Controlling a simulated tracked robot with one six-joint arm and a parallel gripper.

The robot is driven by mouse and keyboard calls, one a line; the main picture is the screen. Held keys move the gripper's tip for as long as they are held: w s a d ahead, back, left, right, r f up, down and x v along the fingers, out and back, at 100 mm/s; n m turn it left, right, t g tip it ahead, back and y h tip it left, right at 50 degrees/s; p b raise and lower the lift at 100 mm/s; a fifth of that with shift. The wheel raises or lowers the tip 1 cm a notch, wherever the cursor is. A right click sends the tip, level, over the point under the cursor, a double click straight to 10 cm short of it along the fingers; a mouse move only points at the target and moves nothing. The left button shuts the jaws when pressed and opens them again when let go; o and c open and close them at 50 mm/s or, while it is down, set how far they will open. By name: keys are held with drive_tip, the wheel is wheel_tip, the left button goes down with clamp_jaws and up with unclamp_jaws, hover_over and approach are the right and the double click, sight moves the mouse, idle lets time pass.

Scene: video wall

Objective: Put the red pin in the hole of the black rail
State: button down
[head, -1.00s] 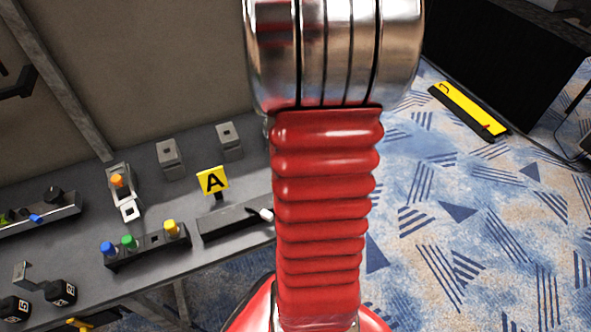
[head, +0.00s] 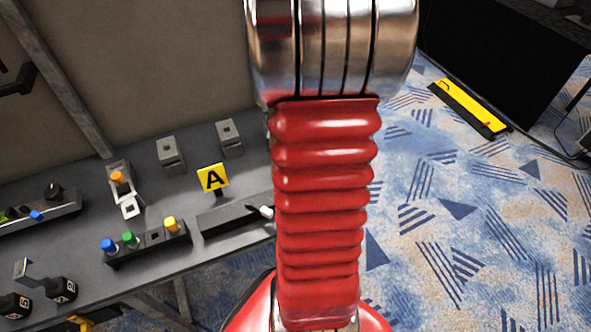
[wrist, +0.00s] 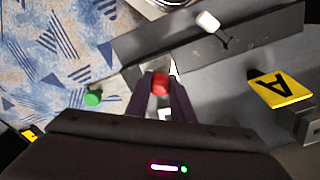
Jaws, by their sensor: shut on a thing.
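In the wrist view, my gripper (wrist: 160,88) is shut on the red pin (wrist: 160,82), whose round red top shows between the fingers. Its lower part is hidden. In the head view, my arm hides the gripper and the red pin. The black rail (head: 187,243) lies on the left side near the table's front edge, away from the gripper. It carries a blue pin (head: 109,245), a green pin (head: 130,240) and a yellow pin (head: 170,224). A dark square hole (head: 155,236) lies empty between green and yellow.
A dark bar with a white-tipped lever (head: 267,212) lies right of the rail, with a yellow A sign (head: 212,179) behind it. Grey blocks (head: 170,153) stand farther back. A green round piece (wrist: 93,98) is left of my gripper in the wrist view.

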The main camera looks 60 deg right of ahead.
drive_tip(key=shift+f, duration=0.6)
drive_tip(key=c, duration=1.5)
unclamp_jaws()
drive_tip(key=shift+o, duration=0.8)
drive_tip(key=o, duration=0.4)
drive_tip(key=shift+c, duration=0.2)
drive_tip(key=shift+w, duration=0.1)
drive_tip(key=shift+r, duration=3.5)
